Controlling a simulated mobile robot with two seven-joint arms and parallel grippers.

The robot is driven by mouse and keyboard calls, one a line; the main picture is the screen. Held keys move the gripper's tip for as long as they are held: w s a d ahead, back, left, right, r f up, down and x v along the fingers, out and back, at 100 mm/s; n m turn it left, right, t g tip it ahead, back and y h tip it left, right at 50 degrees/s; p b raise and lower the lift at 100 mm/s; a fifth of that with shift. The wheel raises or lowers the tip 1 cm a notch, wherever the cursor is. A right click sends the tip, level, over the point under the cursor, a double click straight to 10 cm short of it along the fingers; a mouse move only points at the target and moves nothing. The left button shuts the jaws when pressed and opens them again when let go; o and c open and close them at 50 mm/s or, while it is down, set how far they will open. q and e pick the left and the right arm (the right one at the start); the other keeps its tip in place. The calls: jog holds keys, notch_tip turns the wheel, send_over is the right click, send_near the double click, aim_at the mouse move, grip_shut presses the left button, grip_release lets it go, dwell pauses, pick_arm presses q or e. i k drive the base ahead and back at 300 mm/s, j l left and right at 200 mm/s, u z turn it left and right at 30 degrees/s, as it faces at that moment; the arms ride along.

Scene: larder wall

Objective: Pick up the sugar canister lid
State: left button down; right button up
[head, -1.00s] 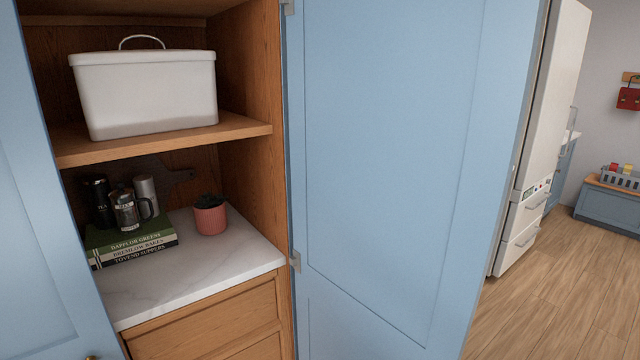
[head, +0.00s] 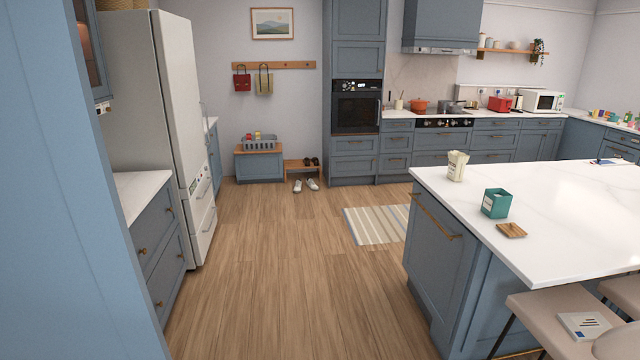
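A teal square canister (head: 496,203) with a small label stands upright on the white-topped island, near its left end. It looks open at the top. A flat square wooden lid (head: 511,230) lies on the worktop just in front of it, apart from it. The label is too small to read, so I cannot tell whether it says sugar. Neither of my grippers is in view.
The kitchen island (head: 570,215) fills the right side, with stools (head: 560,310) at its front edge. A cream container (head: 457,166) stands behind the canister. A blue door (head: 75,200) is close on the left. The wooden floor (head: 300,280) is clear between, with a striped rug (head: 375,224) farther back.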

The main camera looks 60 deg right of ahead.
aim_at(511, 229)
jog(key=z, duration=3.15)
jog(key=i+j, duration=0.15)
jog(key=i, duration=0.35)
